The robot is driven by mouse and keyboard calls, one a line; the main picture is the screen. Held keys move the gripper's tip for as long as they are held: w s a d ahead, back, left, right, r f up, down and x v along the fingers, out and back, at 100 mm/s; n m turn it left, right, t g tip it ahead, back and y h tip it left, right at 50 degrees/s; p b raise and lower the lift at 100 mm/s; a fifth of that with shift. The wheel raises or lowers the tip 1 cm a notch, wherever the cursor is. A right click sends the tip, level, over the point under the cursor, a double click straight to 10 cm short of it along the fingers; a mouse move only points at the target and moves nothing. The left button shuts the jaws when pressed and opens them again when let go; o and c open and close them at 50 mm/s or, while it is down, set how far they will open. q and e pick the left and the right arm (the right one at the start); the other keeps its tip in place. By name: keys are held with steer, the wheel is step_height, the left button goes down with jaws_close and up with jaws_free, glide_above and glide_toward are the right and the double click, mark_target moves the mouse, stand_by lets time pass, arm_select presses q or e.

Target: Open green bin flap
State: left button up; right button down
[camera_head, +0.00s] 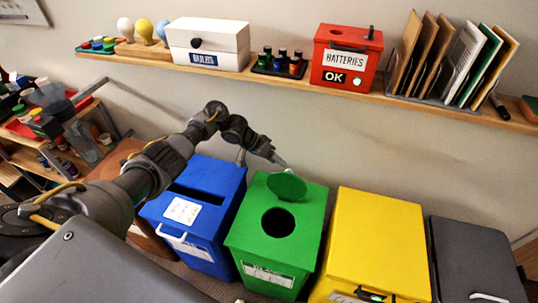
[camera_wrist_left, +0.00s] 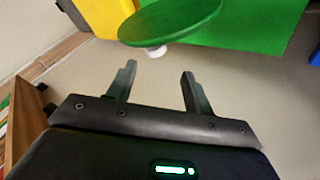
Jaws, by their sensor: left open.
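The green bin (camera_head: 310,222) stands between the blue and yellow bins, with a round dark hole in its top. Its round green flap (camera_head: 287,186) is tilted up behind the hole, which is uncovered. In the left wrist view the flap (camera_wrist_left: 172,18) shows edge-on with a small white knob (camera_wrist_left: 155,51) under it. My left gripper (camera_head: 265,160) is above the back of the green bin, by the flap. In the wrist view its fingers (camera_wrist_left: 158,72) are apart and empty, just short of the knob. My right gripper is out of view.
A blue bin (camera_head: 225,185) with a slot, a yellow bin (camera_head: 375,235) and a grey bin (camera_head: 470,255) flank it. A wall shelf (camera_head: 440,105) above holds a white box (camera_head: 230,40), a red batteries box (camera_head: 365,45) and upright folders. A cluttered rack (camera_head: 115,155) stands left.

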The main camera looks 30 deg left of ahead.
arm_select(q)
steer(key=shift+v, duration=1.9)
steer(key=shift+f, duration=0.1)
